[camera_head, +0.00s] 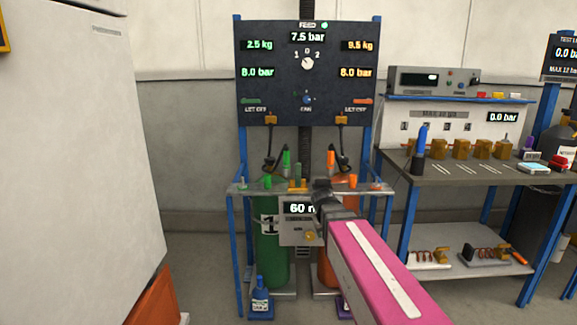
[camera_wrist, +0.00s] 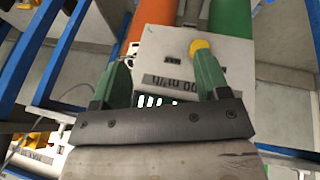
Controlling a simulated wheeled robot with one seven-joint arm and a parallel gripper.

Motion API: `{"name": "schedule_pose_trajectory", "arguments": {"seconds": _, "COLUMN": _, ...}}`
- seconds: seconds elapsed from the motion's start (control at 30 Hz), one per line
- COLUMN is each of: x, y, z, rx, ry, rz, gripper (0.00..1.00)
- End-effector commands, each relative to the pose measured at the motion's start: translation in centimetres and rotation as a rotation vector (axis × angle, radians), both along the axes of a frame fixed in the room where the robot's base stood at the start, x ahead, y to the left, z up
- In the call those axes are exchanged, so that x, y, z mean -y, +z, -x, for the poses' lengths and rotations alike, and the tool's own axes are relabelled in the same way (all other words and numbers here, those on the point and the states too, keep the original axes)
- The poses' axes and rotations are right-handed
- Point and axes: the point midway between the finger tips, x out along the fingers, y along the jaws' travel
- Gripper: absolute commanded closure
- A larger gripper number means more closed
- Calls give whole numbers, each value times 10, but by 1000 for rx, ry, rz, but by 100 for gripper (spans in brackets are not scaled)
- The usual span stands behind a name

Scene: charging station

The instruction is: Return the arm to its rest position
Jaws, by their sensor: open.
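My gripper (camera_head: 326,190) is at the end of my pink arm, in front of the charging station in the head view. In the wrist view its two green fingers stand apart, with nothing held between them (camera_wrist: 162,68). Beyond the fingers is the grey meter box (camera_head: 297,222) with a lit display and a yellow knob; it also shows in the wrist view (camera_wrist: 165,52), upside down. My gripper and arm partly cover the orange cylinder (camera_head: 326,268) in the head view. I cannot tell whether the fingers touch the box.
A green cylinder (camera_head: 272,245) stands on the left, with a blue bottle (camera_head: 260,299) in front. A workbench (camera_head: 450,170) with brass fittings is on the right. A large white cabinet (camera_head: 75,150) fills the left side.

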Motion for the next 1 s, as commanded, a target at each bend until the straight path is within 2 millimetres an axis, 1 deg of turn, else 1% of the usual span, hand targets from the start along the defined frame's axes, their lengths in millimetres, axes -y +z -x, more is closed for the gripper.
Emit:
{"name": "schedule_pose_trajectory", "arguments": {"seconds": 0.03, "x": 8, "y": -20, "z": 21, "rx": -43, "ry": -22, "rz": -24, "gripper": 31}}
{"name": "schedule_pose_trajectory", "arguments": {"seconds": 0.1, "x": 16, "y": -43, "z": 43, "rx": -98, "ry": -51, "rz": -60, "gripper": 31}}
{"name": "schedule_pose_trajectory", "arguments": {"seconds": 0.17, "x": 21, "y": -62, "z": 62, "rx": -144, "ry": -75, "rz": -89, "gripper": 31}}
{"name": "schedule_pose_trajectory", "arguments": {"seconds": 0.2, "x": 25, "y": -73, "z": 75, "rx": -173, "ry": -92, "rz": -111, "gripper": 31}}
{"name": "schedule_pose_trajectory", "arguments": {"seconds": 0.3, "x": 31, "y": -98, "z": 104, "rx": -241, "ry": -129, "rz": -157, "gripper": 31}}
{"name": "schedule_pose_trajectory", "arguments": {"seconds": 0.4, "x": 35, "y": -115, "z": 127, "rx": -293, "ry": -160, "rz": -195, "gripper": 31}}
{"name": "schedule_pose_trajectory", "arguments": {"seconds": 0.43, "x": 36, "y": -119, "z": 132, "rx": -304, "ry": -166, "rz": -203, "gripper": 31}}
{"name": "schedule_pose_trajectory", "arguments": {"seconds": 0.5, "x": 37, "y": -126, "z": 142, "rx": -325, "ry": -179, "rz": -221, "gripper": 31}}
{"name": "schedule_pose_trajectory", "arguments": {"seconds": 0.6, "x": 38, "y": -130, "z": 148, "rx": -341, "ry": -189, "rz": -232, "gripper": 31}}
{"name": "schedule_pose_trajectory", "arguments": {"seconds": 1.0, "x": 38, "y": -131, "z": 149, "rx": -344, "ry": -191, "rz": -235, "gripper": 31}}
